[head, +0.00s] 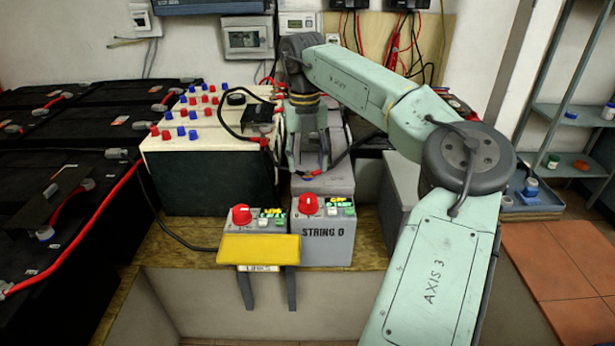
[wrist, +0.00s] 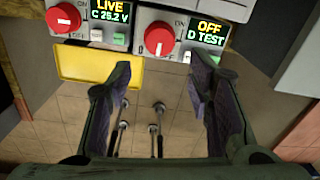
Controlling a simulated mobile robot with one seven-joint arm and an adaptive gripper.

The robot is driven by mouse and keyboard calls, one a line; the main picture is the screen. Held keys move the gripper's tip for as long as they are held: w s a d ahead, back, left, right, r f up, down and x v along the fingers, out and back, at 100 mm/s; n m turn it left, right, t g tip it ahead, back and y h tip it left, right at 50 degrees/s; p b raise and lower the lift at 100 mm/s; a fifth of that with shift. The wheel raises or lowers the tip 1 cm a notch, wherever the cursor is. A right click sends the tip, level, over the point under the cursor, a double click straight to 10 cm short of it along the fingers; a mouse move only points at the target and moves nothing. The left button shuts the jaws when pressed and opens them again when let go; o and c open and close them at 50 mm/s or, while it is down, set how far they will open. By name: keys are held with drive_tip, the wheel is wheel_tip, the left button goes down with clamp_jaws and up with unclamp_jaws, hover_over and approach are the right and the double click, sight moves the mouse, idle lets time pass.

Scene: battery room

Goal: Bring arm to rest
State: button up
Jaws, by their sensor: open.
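My arm reaches in from the right in the head view and bends down at its wrist, with the gripper (head: 309,160) hanging behind the two switch boxes. In the wrist view the gripper (wrist: 162,82) has its two dark fingers wide apart, with nothing between them but the view of the floor.
A cream-topped battery (head: 205,180) with red and blue caps stands left of my gripper. Black batteries (head: 60,170) with cables fill the left side. Cables hang near my wrist. A shelf rack (head: 575,110) stands at the right, above a tiled floor (head: 560,270).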

drive_tip(key=shift+r, duration=0.8)
drive_tip(key=shift+a, duration=0.1)
